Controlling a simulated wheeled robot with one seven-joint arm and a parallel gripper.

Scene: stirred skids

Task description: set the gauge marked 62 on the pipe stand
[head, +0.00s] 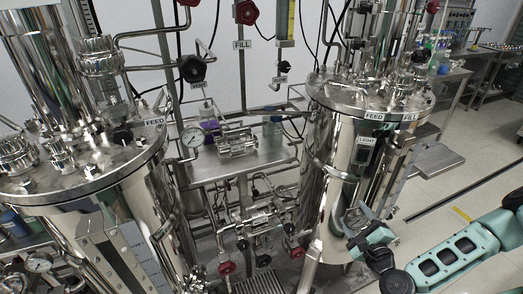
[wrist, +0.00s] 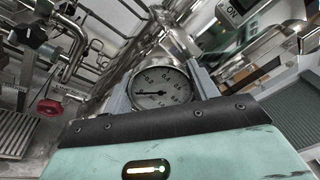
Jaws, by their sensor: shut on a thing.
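My gripper (wrist: 162,72) is shut on a round dial gauge (wrist: 158,90), with one grey finger on each side of it. The gauge has a pale face, a dark needle and a metal rim, and its face is turned towards the wrist camera. I cannot read a 62 mark on it. In the head view my gripper (head: 357,222) is at the lower right, in front of the right steel tank (head: 325,170); the held gauge is not clear there. I cannot tell which part is the pipe stand.
Another gauge (head: 192,136) is on pipework between the tanks, and one more (head: 40,263) is at the lower left. The left steel tank (head: 150,195) stands near. Red valve handles (head: 227,268) sit low in the middle. Open floor (head: 455,170) lies at the right.

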